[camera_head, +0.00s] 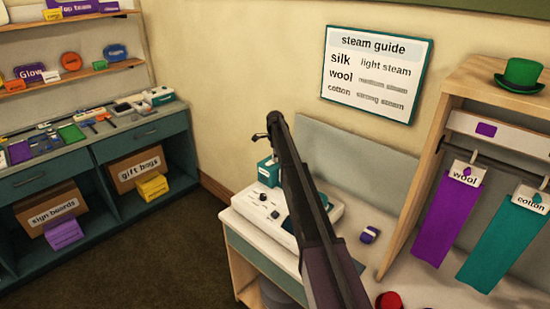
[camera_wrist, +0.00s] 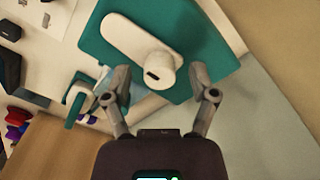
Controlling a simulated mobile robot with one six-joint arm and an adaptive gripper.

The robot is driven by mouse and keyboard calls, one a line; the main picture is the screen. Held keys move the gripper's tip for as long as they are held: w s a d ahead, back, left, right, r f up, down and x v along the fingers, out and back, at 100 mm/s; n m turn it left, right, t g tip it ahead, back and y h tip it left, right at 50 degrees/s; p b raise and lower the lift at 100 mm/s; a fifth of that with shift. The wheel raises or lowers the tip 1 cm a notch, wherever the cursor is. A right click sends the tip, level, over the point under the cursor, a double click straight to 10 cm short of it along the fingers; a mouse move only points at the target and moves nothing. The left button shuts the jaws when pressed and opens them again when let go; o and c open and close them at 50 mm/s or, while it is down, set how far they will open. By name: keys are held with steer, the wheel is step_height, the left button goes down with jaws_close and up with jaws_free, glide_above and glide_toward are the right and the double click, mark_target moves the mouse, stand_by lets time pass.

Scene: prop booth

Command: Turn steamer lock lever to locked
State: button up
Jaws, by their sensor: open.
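In the wrist view a white lever-like arm (camera_wrist: 125,38) with a round knob end lies across a teal plate (camera_wrist: 195,25). It looks like the lock lever, but no lock marking is readable. My gripper (camera_wrist: 160,68) is open, with one finger on each side of the knob end. I cannot tell whether either finger touches it. In the head view the white steamer unit (camera_head: 262,205) with dark knobs stands on the table, partly behind my arm.
A teal handle (camera_wrist: 76,102) is left of my gripper in the wrist view. In the head view a small purple block (camera_head: 369,235) and a red round item (camera_head: 389,300) lie right of my arm. A wooden rack (camera_head: 408,215) with hanging cloths stands at right.

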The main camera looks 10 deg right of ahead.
jaws_close()
steer(key=shift+n, duration=0.4)
steer(key=n, duration=0.3)
steer(key=shift+n, duration=0.3)
steer(key=n, duration=0.4)
steer(key=shift+n, duration=0.3)
steer(key=n, duration=0.9)
steer(key=shift+s, duration=0.1)
